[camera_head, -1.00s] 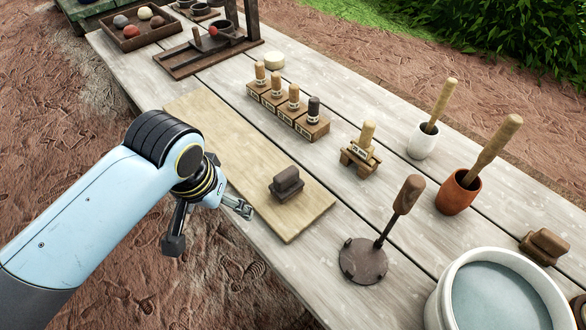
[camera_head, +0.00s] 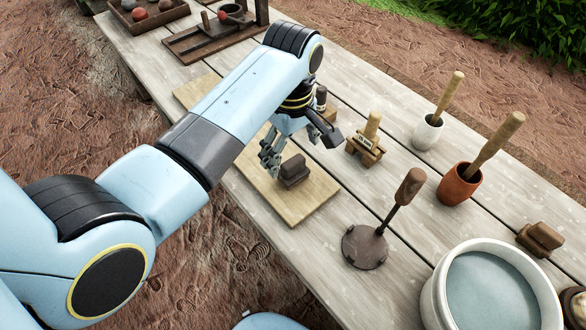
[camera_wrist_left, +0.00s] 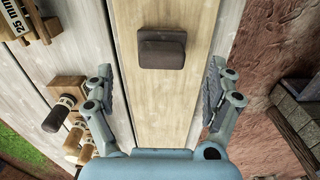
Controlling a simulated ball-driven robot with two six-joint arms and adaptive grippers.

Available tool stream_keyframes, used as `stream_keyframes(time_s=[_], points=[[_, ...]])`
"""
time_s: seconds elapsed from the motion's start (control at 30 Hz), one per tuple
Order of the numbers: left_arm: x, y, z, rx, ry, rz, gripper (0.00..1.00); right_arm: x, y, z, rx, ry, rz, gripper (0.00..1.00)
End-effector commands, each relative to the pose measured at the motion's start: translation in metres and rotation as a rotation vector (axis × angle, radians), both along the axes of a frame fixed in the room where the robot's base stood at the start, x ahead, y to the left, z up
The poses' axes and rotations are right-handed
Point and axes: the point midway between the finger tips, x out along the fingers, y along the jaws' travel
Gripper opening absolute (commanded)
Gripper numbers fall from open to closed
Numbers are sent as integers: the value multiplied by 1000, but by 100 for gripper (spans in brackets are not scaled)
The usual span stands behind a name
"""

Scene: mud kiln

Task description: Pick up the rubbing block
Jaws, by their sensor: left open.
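A dark brown block with a grip on top, which looks like the rubbing block (camera_head: 293,170), lies on a pale wooden board (camera_head: 300,205) on the table. My left gripper (camera_head: 302,148) is open and empty above the board, close to this block. In the left wrist view, the block (camera_wrist_left: 162,48) is ahead of the open left gripper (camera_wrist_left: 160,85), roughly centred between the two fingers and apart from them. My right gripper is not in view.
A round dark disc with a handle (camera_head: 365,247) stands near the board. A stamp on a stand (camera_head: 368,140), a white pot (camera_head: 427,132) and a terracotta pot (camera_head: 458,185) stand farther back.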

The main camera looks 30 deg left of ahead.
Motion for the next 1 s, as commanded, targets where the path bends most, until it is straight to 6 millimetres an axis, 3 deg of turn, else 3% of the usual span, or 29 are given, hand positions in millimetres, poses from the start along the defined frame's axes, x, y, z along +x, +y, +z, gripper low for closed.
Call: stream_keyframes(time_s=[0.4,0.7,1.0], points=[[-4,-4,-51,0,-1,-2,88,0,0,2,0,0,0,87],[-4,-4,-57,0,-3,-2,88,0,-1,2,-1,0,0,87],[-4,-4,-56,0,-2,-2,49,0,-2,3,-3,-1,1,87]])
